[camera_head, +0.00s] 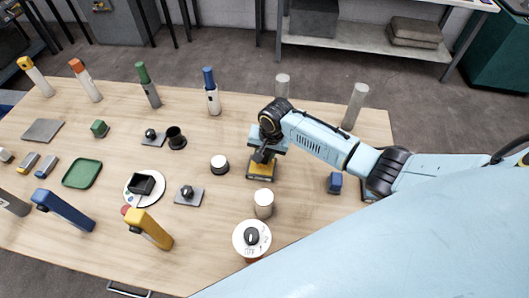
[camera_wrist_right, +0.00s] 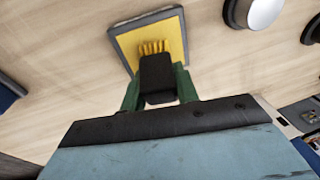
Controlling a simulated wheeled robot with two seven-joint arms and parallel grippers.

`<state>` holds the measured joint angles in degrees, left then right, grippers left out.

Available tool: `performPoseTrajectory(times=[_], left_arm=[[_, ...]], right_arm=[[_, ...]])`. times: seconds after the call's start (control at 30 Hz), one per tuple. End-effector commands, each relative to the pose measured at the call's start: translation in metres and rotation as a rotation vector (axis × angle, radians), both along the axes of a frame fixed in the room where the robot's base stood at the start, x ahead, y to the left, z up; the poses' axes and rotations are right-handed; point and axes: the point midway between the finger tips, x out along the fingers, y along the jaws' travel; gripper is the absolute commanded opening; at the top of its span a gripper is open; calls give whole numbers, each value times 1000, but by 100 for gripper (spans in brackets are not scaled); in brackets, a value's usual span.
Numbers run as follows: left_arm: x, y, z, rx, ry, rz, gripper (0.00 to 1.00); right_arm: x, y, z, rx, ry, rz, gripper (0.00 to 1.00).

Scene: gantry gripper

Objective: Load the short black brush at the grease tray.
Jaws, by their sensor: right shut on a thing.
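The grease tray (camera_head: 262,172) is a small yellow square with a dark rim, right of the table's middle. In the right wrist view its yellow surface (camera_wrist_right: 172,28) lies beyond the fingertips. My right gripper (camera_head: 262,153) is directly over it, its green fingers (camera_wrist_right: 158,85) shut on the short black brush (camera_wrist_right: 157,78). The brush is a black block with yellow bristles (camera_wrist_right: 153,47) pointing at the tray. The bristles overlap the yellow surface in that view; I cannot tell whether they touch it. In the head view the brush is mostly hidden by the gripper. My left gripper is not in view.
A white-topped round knob (camera_head: 219,164) stands left of the tray, a pale cylinder (camera_head: 263,203) in front. A white dial (camera_head: 252,238) sits near the front edge. Grey posts (camera_head: 354,105) stand behind, and a blue block (camera_head: 334,183) lies right, beneath my right arm.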

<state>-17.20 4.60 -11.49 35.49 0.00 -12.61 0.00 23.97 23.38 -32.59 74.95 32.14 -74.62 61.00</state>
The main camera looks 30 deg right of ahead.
Motion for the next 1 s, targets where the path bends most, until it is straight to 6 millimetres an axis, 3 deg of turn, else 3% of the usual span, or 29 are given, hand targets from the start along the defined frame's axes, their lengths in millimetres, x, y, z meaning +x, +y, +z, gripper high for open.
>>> performPoseTrajectory(times=[1.0], left_arm=[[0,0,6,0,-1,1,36]], right_arm=[[-1,1,-2,0,2,0,8]])
